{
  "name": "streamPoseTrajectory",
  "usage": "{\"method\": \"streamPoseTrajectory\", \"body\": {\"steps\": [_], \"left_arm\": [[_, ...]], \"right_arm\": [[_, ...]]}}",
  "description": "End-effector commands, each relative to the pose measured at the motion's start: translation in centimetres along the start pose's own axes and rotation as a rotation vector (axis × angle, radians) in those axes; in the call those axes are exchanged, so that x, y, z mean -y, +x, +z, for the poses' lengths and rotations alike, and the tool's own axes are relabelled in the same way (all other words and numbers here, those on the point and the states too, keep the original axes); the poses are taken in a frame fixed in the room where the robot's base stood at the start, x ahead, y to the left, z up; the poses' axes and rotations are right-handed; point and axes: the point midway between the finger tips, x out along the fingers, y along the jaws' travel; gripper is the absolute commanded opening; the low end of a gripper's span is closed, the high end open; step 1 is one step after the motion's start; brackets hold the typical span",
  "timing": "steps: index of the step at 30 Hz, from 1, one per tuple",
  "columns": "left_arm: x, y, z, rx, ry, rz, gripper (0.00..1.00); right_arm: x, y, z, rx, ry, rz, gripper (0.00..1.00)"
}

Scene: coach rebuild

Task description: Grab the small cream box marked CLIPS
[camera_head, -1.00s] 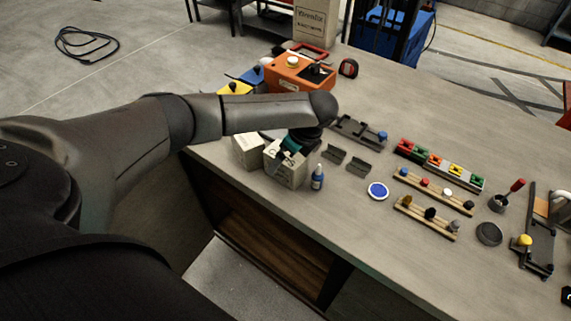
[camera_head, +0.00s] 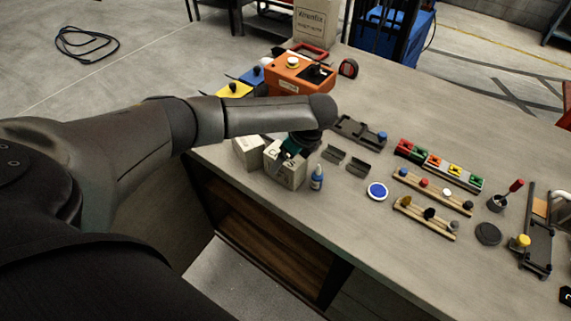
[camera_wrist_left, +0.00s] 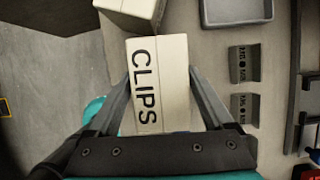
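The small cream box marked CLIPS (camera_wrist_left: 158,90) stands upright on the bench near its edge, its dark lettering clear in the left wrist view. In the head view the box (camera_head: 285,173) is partly covered by my left gripper (camera_head: 291,148), which is over it from above. In the left wrist view the fingers of my left gripper (camera_wrist_left: 157,78) stand one on each side of the box. They are spread and close to its sides, with a narrow gap at the right; firm contact does not show. My right gripper is not in view.
Another cream box (camera_head: 248,152) stands close at the left of the CLIPS box. A blue bottle (camera_head: 317,178) stands close at its right. Two small dark holders (camera_head: 358,166) and a blue-topped disc (camera_head: 377,191) lie farther right. An orange control box (camera_head: 298,77) stands behind.

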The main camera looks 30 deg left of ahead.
Motion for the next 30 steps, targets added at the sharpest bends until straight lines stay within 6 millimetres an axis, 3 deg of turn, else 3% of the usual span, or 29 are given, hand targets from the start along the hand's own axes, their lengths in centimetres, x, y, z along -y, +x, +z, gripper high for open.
{"method": "streamPoseTrajectory", "body": {"steps": [2, 21, 30], "left_arm": [[0.0, -0.01, -0.02, 0.0, 0.0, 0.0, 0.75], [0.02, -0.05, 0.01, 0.0, 0.0, -0.001, 0.05], [0.04, -0.12, 0.06, 0.001, 0.0, -0.001, 0.05]], "right_arm": [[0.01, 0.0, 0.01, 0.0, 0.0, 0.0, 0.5], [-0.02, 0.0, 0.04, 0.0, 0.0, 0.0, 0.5], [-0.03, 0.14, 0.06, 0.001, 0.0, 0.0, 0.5]]}}
